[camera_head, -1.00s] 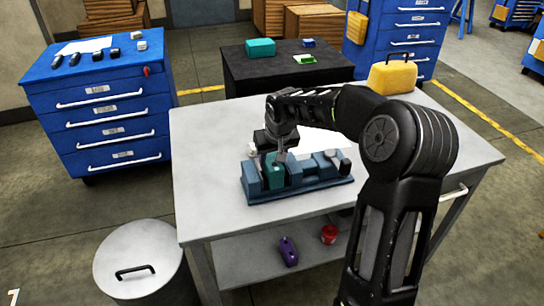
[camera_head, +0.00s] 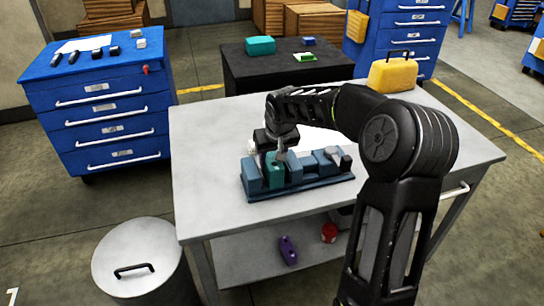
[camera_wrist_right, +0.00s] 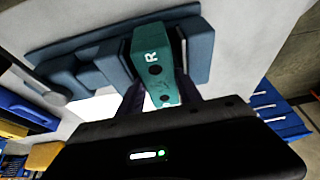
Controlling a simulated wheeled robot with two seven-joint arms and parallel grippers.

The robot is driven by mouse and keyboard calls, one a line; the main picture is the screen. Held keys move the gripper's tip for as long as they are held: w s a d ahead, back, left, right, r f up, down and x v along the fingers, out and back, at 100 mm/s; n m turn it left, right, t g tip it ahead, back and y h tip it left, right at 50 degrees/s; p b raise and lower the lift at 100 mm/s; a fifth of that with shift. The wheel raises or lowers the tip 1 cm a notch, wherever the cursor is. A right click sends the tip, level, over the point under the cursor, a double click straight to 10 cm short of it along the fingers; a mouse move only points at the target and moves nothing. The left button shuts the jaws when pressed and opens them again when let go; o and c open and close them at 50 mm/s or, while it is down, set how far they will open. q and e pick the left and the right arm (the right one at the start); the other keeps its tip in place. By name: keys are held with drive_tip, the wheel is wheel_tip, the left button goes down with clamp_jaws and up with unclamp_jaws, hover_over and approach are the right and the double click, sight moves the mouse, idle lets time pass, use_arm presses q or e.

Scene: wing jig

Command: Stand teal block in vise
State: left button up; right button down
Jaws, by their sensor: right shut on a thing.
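The teal block (camera_head: 274,178) stands upright between the jaws of the blue-grey vise (camera_head: 318,182) on the grey table. In the right wrist view the teal block (camera_wrist_right: 152,52) shows a white letter R and dark holes, with vise parts (camera_wrist_right: 200,45) on both sides. My right gripper (camera_head: 277,158) comes from above and is shut on the block's upper end. Its dark fingers (camera_wrist_right: 160,96) lie on either side of the block in the wrist view. The block's lower end is hidden in the vise. My left gripper is not in view.
A yellow case (camera_head: 392,75) sits at the table's back right. A purple part (camera_head: 288,250) and a red part (camera_head: 329,233) lie on the lower shelf. A black table (camera_head: 285,70) behind holds a teal box (camera_head: 260,46). The table's front left is clear.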

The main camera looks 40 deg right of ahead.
drive_tip(key=c, duration=0.7)
unclamp_jaws()
drive_tip(key=shift+f, duration=0.1)
drive_tip(key=shift+s+r, duration=0.1)
drive_tip(key=shift+r, duration=0.4)
drive_tip(key=v, duration=0.7)
drive_tip(key=shift+s+a+f+b, duration=0.1)
drive_tip(key=shift+b, duration=0.25)
